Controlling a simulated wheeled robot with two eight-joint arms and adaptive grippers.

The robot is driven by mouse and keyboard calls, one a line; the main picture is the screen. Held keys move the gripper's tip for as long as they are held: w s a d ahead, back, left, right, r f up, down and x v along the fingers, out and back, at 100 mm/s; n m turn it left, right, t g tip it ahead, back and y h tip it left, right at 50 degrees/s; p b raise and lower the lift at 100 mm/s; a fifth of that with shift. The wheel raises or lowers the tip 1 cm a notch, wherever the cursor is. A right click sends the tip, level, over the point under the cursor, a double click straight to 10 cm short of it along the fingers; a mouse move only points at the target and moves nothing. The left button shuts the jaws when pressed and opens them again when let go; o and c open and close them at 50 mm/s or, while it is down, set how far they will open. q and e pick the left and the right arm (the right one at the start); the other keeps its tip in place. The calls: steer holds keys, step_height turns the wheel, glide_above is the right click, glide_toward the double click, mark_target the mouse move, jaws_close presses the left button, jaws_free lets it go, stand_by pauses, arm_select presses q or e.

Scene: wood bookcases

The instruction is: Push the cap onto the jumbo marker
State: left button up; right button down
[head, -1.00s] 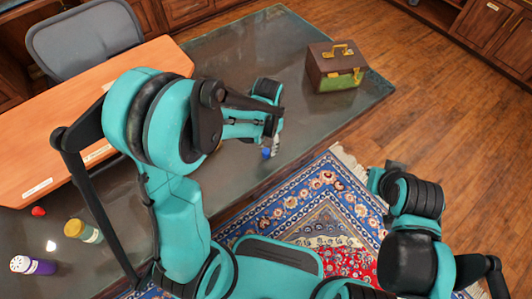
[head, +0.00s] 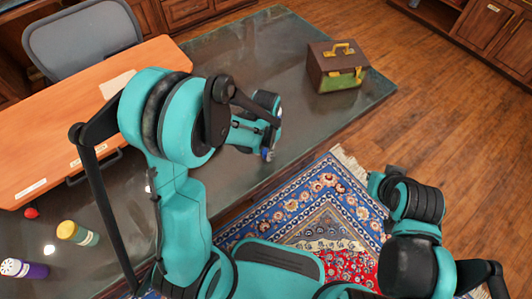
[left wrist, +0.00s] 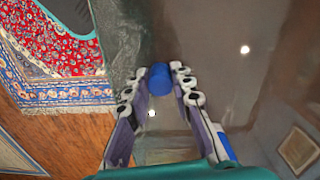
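A blue cylinder (left wrist: 160,80), which looks like the cap, sits between the fingertips of my left gripper (left wrist: 159,82) in the left wrist view. Both fingertips lie against its sides. In the head view my left gripper (head: 266,152) is over the grey glass tabletop (head: 290,110), near its front edge, and a small bit of blue shows at its tips. A blue and white piece (left wrist: 228,146) shows beside the right finger in the wrist view; I cannot tell what it is. I cannot make out the marker clearly. My right arm is folded at the right, with its fingers hidden.
A brown and green toolbox (head: 336,66) stands at the tabletop's far right. A bottle with a yellow top (head: 77,233), a purple bottle (head: 24,268) and a red object (head: 31,213) are at the left. An orange-brown desk panel (head: 60,140) and a grey chair (head: 83,40) lie behind.

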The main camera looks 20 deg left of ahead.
arm_select(q)
steer(key=shift+r, duration=0.1)
stand_by(0.3)
step_height(320, 180, up, 5)
steer(key=p, duration=0.2)
steer(key=shift+f+p, duration=0.2)
steer(key=shift+p, duration=0.1)
steer(key=w+d+r+p, duration=0.3)
steer(key=d+r, duration=0.3)
steer(key=d, duration=0.5)
steer(key=shift+w, duration=0.4)
steer(key=shift+r, duration=0.1)
steer(key=s+a+f+n, duration=0.2)
steer(key=a+n, duration=0.3)
steer(key=a, duration=1)
steer(key=shift+s+a+f+n, duration=0.2)
steer(key=shift+a+f+n, duration=0.1)
steer(key=shift+n, duration=0.1)
